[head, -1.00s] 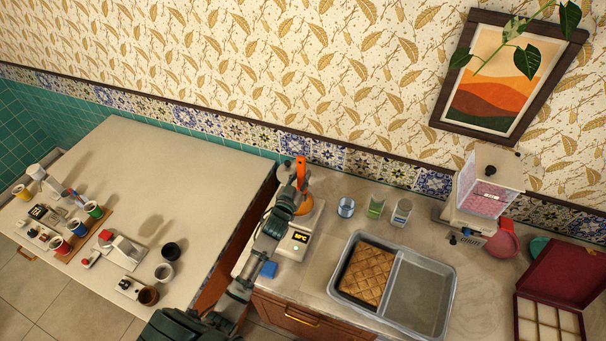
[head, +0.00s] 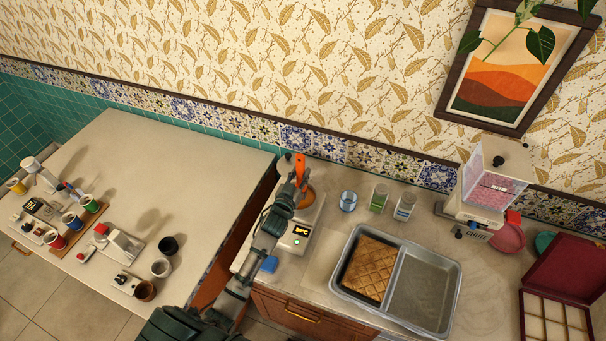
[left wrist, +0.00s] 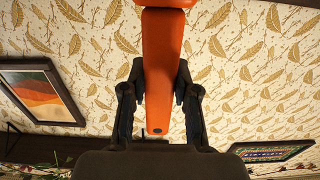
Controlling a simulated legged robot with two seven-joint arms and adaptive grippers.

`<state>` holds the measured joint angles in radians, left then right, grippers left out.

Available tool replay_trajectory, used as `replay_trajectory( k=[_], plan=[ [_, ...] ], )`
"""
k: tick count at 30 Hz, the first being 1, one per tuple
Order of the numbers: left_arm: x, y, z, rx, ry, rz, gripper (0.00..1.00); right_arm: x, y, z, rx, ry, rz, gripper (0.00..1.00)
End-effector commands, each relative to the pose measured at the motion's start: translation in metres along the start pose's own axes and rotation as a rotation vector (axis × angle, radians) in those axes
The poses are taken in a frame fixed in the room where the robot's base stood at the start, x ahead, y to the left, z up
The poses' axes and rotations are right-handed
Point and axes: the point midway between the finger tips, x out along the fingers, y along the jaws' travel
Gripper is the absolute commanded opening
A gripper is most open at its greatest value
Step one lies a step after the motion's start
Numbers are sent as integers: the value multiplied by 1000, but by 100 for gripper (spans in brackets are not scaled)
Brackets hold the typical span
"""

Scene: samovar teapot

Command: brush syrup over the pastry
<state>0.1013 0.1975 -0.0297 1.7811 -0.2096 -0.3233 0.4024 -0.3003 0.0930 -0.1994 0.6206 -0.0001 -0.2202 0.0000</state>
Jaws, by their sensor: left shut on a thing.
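My left gripper (head: 297,184) is shut on an orange brush handle (head: 300,166), held roughly upright. The handle also shows between the fingers in the left wrist view (left wrist: 161,75). The brush's lower end is hidden. An orange-brown pot (head: 308,198) stands on a white heating plate (head: 304,228) with a lit display, just behind and right of the gripper. I cannot tell whether the brush is in the pot. The golden-brown pastry (head: 370,270), scored in diamonds, lies in the left compartment of a grey metal tray (head: 452,290). The right compartment looks empty. My right gripper is not in view.
A glass (head: 348,201) and two small jars (head: 379,198) stand behind the tray. A dispenser with pink contents (head: 492,186) and an open dark red box (head: 556,300) are at right. A blue block (head: 270,263) lies by my arm. Cups and devices fill the left counter's front.

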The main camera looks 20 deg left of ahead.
Motion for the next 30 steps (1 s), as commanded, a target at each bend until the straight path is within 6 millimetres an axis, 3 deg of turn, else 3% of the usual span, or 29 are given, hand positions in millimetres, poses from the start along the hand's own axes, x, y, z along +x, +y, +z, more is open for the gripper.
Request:
replay_trajectory(
  k=[5,14,30],
  plan=[
    [0,0,2,0,0,0,0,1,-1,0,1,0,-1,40],
    [0,7,3,5,1,0,0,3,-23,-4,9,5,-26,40],
    [0,0,10,2,-1,-1,0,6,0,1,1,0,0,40]
  ],
)
